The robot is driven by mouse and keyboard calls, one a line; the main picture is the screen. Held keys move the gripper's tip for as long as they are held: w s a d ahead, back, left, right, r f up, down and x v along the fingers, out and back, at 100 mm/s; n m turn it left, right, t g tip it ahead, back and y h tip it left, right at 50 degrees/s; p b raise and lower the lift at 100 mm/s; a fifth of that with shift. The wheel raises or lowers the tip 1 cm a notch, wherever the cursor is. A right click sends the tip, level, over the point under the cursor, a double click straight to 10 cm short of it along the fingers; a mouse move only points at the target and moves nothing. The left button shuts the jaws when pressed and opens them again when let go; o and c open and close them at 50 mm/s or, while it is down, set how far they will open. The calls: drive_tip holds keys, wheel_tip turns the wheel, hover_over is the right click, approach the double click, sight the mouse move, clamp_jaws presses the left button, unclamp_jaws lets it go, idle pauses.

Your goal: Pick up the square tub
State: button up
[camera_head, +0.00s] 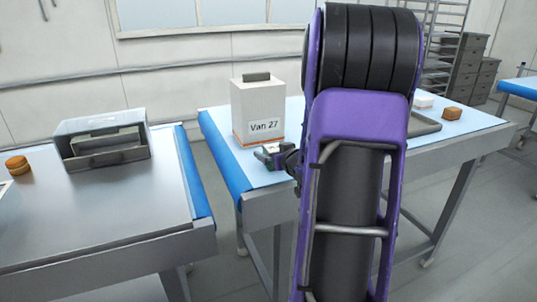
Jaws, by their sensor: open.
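I cannot tell for certain which thing is the square tub. A tall white box (257,100), labelled "Van 27", stands upright on the blue-topped table, with an orange band at its base and a dark block on top. A grey open-fronted container (101,155) sits on the left table with something pale inside. My gripper (266,156) is open, low in front of the white box near the table's front edge. I see nothing between its fingers, but they are small here. My purple and black arm hides much of the middle table.
Brown round items (17,165) lie at the far left. A dark tray (426,126), a small brown block (452,113) and a white item (423,101) are on the right part of the middle table. A floor gap separates the two tables. Dark stacked crates (466,75) stand behind.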

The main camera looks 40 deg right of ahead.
drive_tip(key=shift+s, duration=0.15)
drive_tip(key=shift+c, duration=0.2)
drive_tip(key=c, duration=1.4)
